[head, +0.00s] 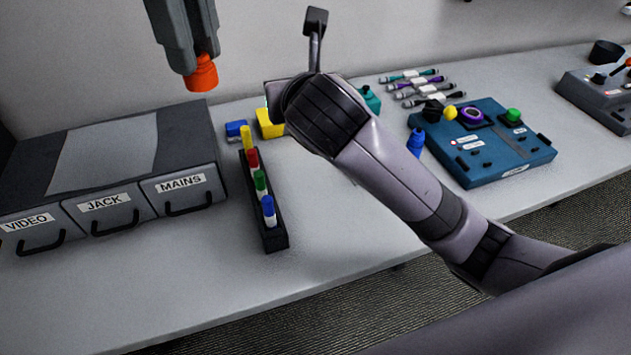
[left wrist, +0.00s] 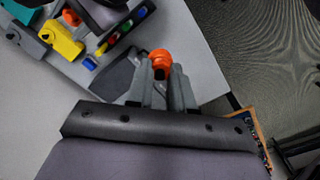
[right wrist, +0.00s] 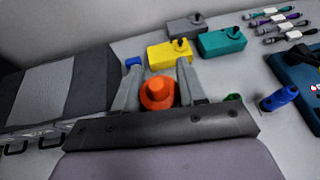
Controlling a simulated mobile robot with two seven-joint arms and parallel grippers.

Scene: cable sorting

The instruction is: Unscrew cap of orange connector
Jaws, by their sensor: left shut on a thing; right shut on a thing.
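My left gripper (head: 192,62) is at the upper left of the head view, above the table and pointing down. It is shut on an orange cylindrical part (head: 201,76), which also shows between its fingers in the left wrist view (left wrist: 160,56). My right gripper (right wrist: 157,82) is shut on another orange part (right wrist: 159,97), round with a wide rim, in the right wrist view. In the head view my right wrist hides that gripper and its part. The two grippers are apart. I cannot tell for sure which orange part is the cap.
A drawer cabinet labelled VIDEO, JACK, MAINS (head: 183,133) stands left. A black rack (head: 273,238) holds several coloured pieces. Yellow (right wrist: 169,54), teal (right wrist: 222,42) and grey (right wrist: 186,27) boxes stand behind. A blue panel (head: 520,150) and several cables (head: 415,88) are right.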

